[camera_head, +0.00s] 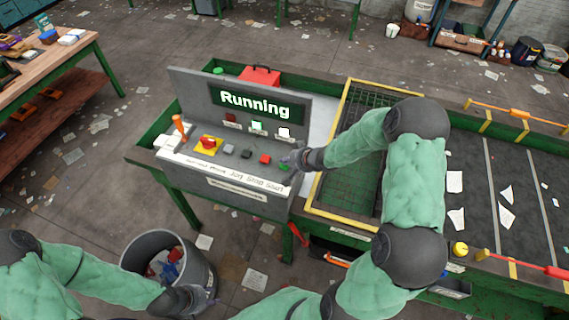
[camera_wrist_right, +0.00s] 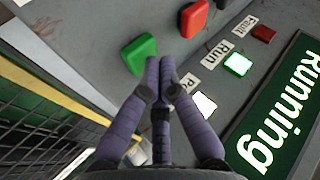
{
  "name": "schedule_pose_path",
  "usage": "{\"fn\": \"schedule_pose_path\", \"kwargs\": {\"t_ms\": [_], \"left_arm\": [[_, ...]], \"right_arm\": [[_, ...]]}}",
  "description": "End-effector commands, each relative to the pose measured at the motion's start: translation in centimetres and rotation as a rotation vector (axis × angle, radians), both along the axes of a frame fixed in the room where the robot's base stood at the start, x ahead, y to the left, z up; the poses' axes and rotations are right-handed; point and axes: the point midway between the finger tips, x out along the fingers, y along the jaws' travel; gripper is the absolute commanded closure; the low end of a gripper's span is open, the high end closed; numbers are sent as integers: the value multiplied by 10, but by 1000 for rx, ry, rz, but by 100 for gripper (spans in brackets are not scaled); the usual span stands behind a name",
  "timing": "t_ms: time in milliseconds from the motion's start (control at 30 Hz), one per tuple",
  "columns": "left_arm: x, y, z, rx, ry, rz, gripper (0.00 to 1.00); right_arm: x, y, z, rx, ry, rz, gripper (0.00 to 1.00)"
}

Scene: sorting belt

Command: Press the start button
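The green start button (camera_head: 284,166) is at the right end of the button row on the grey control panel (camera_head: 225,168). It also shows in the right wrist view (camera_wrist_right: 139,53). My right gripper (camera_head: 297,158) is just beside it. In the wrist view its purple fingertips (camera_wrist_right: 160,62) are together, with nothing between them, close to the button's edge; I cannot tell whether they touch it. The display (camera_head: 255,103) reads "Running", and the lamp by the "Run" label (camera_wrist_right: 238,64) glows green. My left gripper (camera_head: 192,298) is low, by the bin; its finger opening is unclear.
A red button (camera_head: 265,158) is left of the green one, then dark buttons and a red knob (camera_head: 208,143) on yellow. An orange-topped lever (camera_head: 179,125) stands at the far left. A yellow-framed mesh (camera_head: 352,155) and the belt (camera_head: 510,190) lie right. A grey bin (camera_head: 150,247) is below.

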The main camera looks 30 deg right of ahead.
Motion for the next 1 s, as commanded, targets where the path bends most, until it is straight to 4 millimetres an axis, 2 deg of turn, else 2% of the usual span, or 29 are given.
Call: {"fn": "schedule_pose_path", "kwargs": {"t_ms": [500, 867, 1000], "left_arm": [[0, 0, 22, 0, 0, 0, 60], [0, 0, 22, 0, 0, 0, 60], [0, 0, 28, 0, 0, 0, 60]], "right_arm": [[-1, 0, 18, 0, 2, 1, 100], [-1, 0, 18, 0, 1, 0, 100], [0, 0, 23, 0, 1, 1, 100]]}}
